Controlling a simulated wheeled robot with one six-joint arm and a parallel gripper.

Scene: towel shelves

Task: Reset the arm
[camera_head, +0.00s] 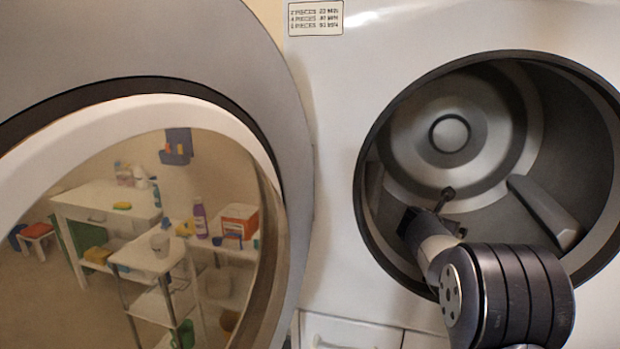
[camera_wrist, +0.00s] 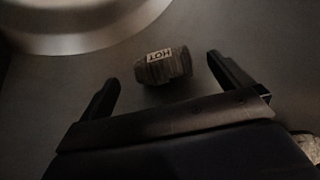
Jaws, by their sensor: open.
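My arm reaches through the round opening of the machine (camera_head: 366,150) into its drum. My gripper (camera_head: 450,211) is inside, near the lower part of the drum. In the wrist view, my gripper (camera_wrist: 161,72) has its two dark fingers wide apart with nothing held between them. A small dark grey, striped bundle (camera_wrist: 164,70) with a pale "HOT" label, upside down in the picture, lies on the drum surface beyond the fingers. I cannot make this bundle out in the head view.
The machine's round door (camera_head: 262,70) stands open at the left. Its glass (camera_head: 75,290) shows shelves, a table and bottles. A drum paddle (camera_head: 545,210) juts out right of my gripper. The opening's rim surrounds my arm closely below.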

